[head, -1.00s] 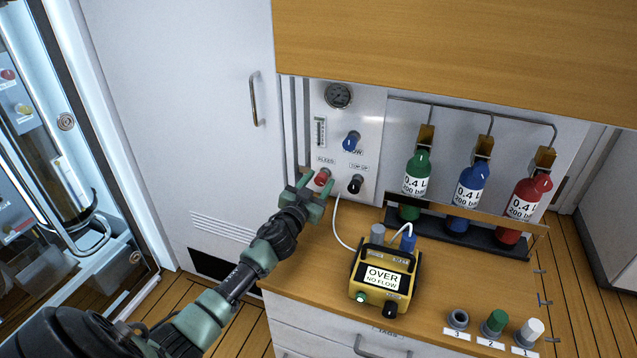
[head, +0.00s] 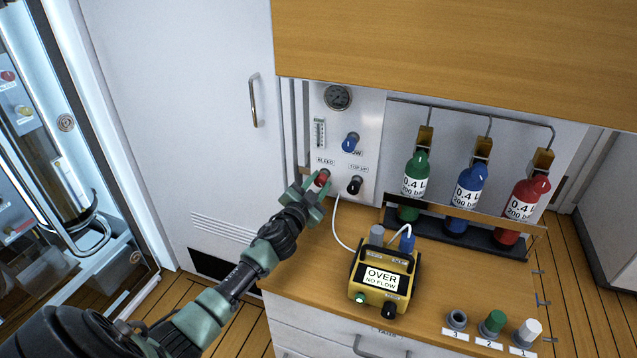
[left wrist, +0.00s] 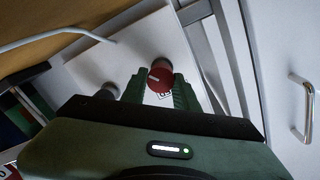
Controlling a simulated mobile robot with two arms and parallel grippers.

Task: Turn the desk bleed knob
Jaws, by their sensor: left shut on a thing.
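The red bleed knob (head: 322,179) is on the white panel (head: 362,105) above the desk, under a "BLEED" label. My left gripper (head: 317,187) is at the knob, its green fingers on either side of it. In the left wrist view the red knob (left wrist: 160,77) sits between the two fingertips (left wrist: 159,88), and a pale mark line shows on its face. The fingers are shut on it. The black top-up knob (head: 355,185) is just to the right, and the blue flow knob (head: 351,143) is above. My right gripper is not in view.
A yellow meter (head: 382,278) reading "OVER NO FLOW" stands on the desk, with a white hose (head: 336,222) running up to the panel. Green, blue and red bottles (head: 468,194) stand in a rack to the right. Several caps (head: 492,322) sit at the front right.

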